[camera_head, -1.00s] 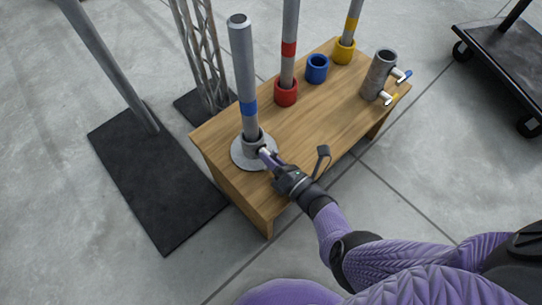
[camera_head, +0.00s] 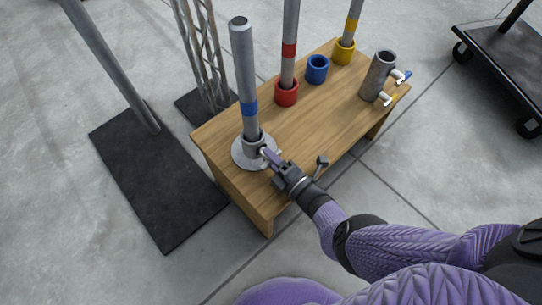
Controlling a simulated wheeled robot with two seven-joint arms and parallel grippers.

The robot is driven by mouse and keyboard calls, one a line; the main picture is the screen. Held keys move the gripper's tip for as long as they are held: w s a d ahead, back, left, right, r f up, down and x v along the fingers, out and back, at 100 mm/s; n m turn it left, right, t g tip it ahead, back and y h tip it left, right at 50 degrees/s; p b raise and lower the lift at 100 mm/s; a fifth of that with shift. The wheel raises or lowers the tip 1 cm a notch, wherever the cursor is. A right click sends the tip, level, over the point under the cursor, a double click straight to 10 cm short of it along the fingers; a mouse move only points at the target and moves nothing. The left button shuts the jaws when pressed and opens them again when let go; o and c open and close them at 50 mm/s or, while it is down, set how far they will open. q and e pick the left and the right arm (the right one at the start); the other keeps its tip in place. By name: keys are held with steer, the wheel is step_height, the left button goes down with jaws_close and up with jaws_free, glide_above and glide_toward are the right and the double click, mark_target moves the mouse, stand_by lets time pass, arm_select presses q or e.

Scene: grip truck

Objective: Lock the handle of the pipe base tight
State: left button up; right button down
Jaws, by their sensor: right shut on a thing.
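The pipe base (camera_head: 243,156) is a round grey metal flange with a short collar at the near left of the wooden table. A grey pipe with a blue band (camera_head: 245,80) stands upright in its collar. The handle (camera_head: 264,150) is a small pale piece on the collar's right side, mostly hidden by my fingers. My right gripper (camera_head: 270,156) reaches in from the lower right and is shut on the handle. My left gripper is not in view.
On the wooden table (camera_head: 320,120) stand a red cup (camera_head: 286,92) and yellow cup (camera_head: 344,51) with pipes, an empty blue cup (camera_head: 317,68), and a grey clamp cylinder (camera_head: 378,75) with handles. A black cart (camera_head: 510,60) stands right.

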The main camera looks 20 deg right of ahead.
steer(key=shift+m, duration=0.5)
steer(key=shift+c, duration=1.8)
jaws_free()
steer(key=p+v, duration=0.2)
steer(key=v, duration=0.6)
steer(key=shift+s+d+r, duration=0.1)
steer(key=shift+s+d, duration=0.05)
steer(key=shift+s, duration=0.15)
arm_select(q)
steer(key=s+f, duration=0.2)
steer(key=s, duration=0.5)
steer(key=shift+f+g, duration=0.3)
arm_select(e)
steer(key=shift+s+d, duration=0.25)
steer(key=shift+s, duration=0.4)
